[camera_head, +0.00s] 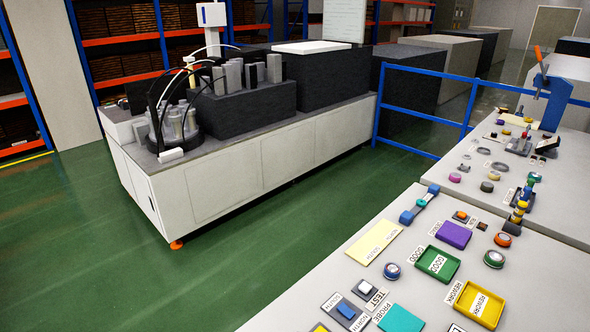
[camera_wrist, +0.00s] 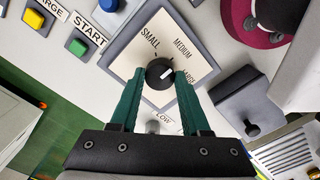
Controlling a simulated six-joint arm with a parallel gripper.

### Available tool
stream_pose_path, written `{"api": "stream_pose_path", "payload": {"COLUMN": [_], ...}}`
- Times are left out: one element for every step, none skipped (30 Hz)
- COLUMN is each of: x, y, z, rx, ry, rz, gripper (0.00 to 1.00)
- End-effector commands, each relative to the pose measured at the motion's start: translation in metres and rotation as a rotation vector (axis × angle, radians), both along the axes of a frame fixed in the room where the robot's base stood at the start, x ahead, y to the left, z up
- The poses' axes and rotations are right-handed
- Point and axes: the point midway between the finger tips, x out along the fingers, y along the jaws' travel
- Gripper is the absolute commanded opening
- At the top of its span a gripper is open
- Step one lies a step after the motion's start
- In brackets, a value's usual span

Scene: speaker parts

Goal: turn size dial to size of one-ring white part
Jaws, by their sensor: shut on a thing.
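The size dial (camera_wrist: 160,74) is a round black knob on a cream plate (camera_wrist: 137,62) in the wrist view. The plate is lettered SMALL, MEDIUM and LARGE, with LARGE partly covered by a fingertip. A white mark on the knob points to the upper right, roughly toward MEDIUM; its exact setting is hard to tell. My gripper (camera_wrist: 160,79) has its two green fingers on either side of the knob and is shut on it. My gripper is not seen in the head view. I cannot pick out a one-ring white part in either view.
In the wrist view, a START button (camera_wrist: 76,47), a yellow button (camera_wrist: 35,17) and a grey box with a black knob (camera_wrist: 252,128) surround the dial. A dark red round thing (camera_wrist: 262,40) stands upper right. In the head view, trays and parts crowd the grey table (camera_head: 300,309).

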Motion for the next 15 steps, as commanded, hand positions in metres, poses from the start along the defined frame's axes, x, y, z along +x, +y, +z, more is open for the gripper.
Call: {"api": "stream_pose_path", "payload": {"x": [-0.0003, -0.0003, -0.0003, -0.0003, -0.0003, -0.0003, -0.0003, -0.0003, -0.0003, -0.0003, -0.0003, -0.0003, -0.0003, -0.0003, -0.0003], "y": [-0.0008, -0.0009, -0.0009, -0.0009, -0.0009, -0.0009, -0.0009, -0.0009, -0.001, -0.001, -0.001, -0.001, -0.001, -0.001, -0.001], "z": [0.0, 0.0, 0.0, 0.0, 0.0, 0.0, 0.0, 0.0, 0.0, 0.0, -0.0001, -0.0001, -0.0001, -0.0001, -0.0001], "rx": [-0.002, -0.002, -0.002, -0.002, -0.002, -0.002, -0.002, -0.002, -0.002, -0.002, -0.002, -0.003, -0.003, -0.003, -0.003], "ry": [0.001, 0.001, 0.001, 0.001, 0.001, 0.001, 0.001, 0.001, 0.001, 0.001, 0.001, 0.001, 0.001, 0.001, 0.001], "rz": [0.004, 0.006, 0.008, 0.009, 0.009, 0.01, 0.01, 0.01, 0.009, 0.009, 0.009, 0.009, 0.009, 0.009, 0.009], "gripper": [0.0, 0.0, 0.0, 0.0, 0.0, 0.0, 0.0, 0.0, 0.0, 0.0, 0.0, 0.0, 0.0, 0.48, 0.55]}}
